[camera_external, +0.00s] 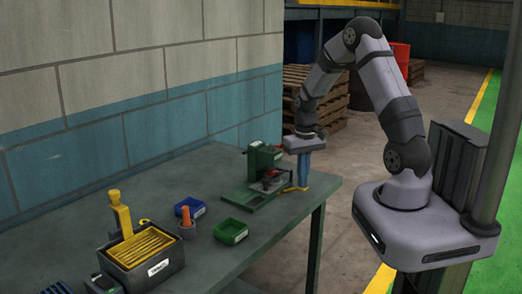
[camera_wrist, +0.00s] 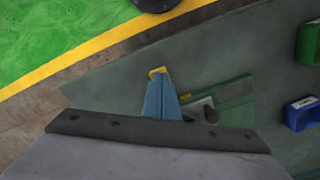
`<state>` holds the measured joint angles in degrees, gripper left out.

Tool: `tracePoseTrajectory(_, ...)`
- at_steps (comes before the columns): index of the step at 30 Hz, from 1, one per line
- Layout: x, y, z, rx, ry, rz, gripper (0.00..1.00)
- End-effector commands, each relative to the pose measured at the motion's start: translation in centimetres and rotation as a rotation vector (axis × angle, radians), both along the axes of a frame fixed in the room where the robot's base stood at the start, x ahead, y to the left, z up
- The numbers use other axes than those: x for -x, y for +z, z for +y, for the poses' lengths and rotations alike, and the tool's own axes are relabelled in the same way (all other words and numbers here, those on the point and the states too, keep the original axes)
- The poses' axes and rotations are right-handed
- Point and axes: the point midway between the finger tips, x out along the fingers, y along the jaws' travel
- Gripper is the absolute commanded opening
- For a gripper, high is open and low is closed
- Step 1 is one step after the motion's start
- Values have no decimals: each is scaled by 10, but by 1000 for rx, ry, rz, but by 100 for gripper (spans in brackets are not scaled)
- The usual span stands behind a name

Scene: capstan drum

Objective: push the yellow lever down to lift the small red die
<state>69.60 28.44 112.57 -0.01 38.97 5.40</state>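The green device (camera_external: 262,160) stands on a green base plate (camera_external: 240,198) near the far end of the table. A small red part (camera_external: 271,174) shows low on the device; I cannot tell whether it is the red die. The yellow lever (camera_external: 296,189) sticks out at the device's right side. My gripper (camera_external: 302,186) points down with its blue fingers together, its tips at the lever; I cannot tell if they press on it. In the wrist view, the yellow lever end (camera_wrist: 158,71) shows just past the blue fingertips, and the base plate (camera_wrist: 235,90) lies to their right.
A green bin (camera_external: 230,231), a blue bin (camera_external: 191,207), a grey cup with an orange item (camera_external: 187,224) and a dark box with yellow contents (camera_external: 145,250) stand on the nearer table. The table's right edge (camera_external: 320,205) is close to my gripper. A block wall runs behind.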

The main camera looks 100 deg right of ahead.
Motion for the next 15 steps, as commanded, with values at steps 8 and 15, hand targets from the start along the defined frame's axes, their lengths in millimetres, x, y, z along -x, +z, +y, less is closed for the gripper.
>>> tracePoseTrajectory(8, 2, -7, 3, -2, 0, 1, 0)
tracePoseTrajectory(15, 2, -7, 3, -2, 0, 1, 0)
